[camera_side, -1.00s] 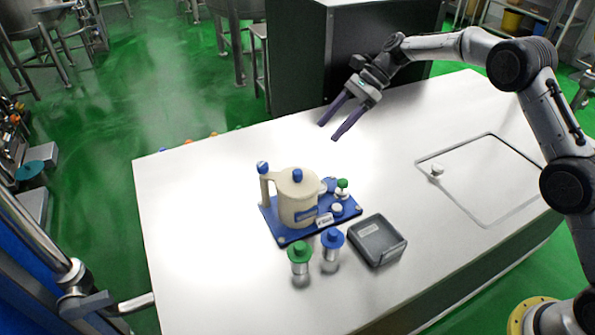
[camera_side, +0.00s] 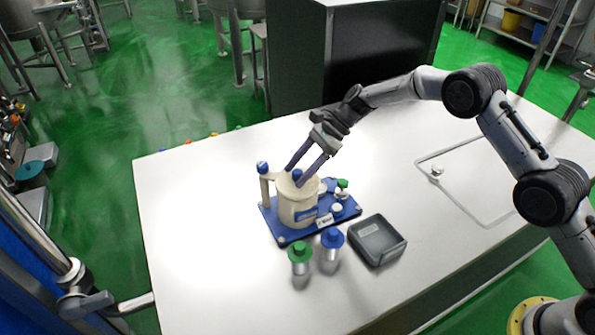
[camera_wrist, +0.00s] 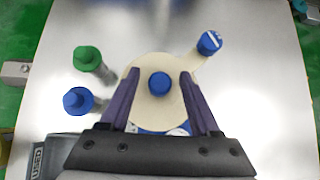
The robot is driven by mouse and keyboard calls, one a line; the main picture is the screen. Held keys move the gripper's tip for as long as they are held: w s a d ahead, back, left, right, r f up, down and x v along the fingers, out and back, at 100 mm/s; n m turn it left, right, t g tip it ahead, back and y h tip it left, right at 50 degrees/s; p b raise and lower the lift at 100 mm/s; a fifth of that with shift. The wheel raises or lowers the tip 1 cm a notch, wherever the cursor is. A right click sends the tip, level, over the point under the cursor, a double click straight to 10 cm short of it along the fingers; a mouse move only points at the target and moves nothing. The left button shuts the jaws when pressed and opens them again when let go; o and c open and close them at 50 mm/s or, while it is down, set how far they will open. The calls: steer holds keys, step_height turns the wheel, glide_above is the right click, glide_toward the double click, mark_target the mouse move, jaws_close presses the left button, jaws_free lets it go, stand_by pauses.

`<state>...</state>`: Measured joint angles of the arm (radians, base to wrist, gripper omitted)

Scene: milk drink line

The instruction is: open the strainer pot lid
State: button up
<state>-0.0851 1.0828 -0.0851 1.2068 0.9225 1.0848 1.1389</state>
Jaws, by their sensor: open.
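The strainer pot (camera_side: 298,210) is cream-coloured and stands upright on a blue base plate (camera_side: 284,238). Its round cream lid (camera_wrist: 150,108) is on, with a blue knob (camera_wrist: 159,83) in the middle; the knob also shows in the side view (camera_side: 297,175). My gripper (camera_side: 293,176) is open, its purple fingers pointing down at the lid. In the wrist view my gripper (camera_wrist: 157,80) has one finger on each side of the knob, with a gap on both sides. Whether the fingertips touch the lid cannot be told.
A blue-capped post (camera_side: 264,178) stands at the pot's left. A green-capped container (camera_side: 300,256) and a blue-capped container (camera_side: 331,248) stand in front. A dark grey tray (camera_side: 378,240) is at right. The table (camera_side: 210,225) is clear at left.

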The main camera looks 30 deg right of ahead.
steer(key=shift+a+f, duration=0.2)
steer(key=shift+f, duration=0.05)
jaws_close()
stand_by(1.4)
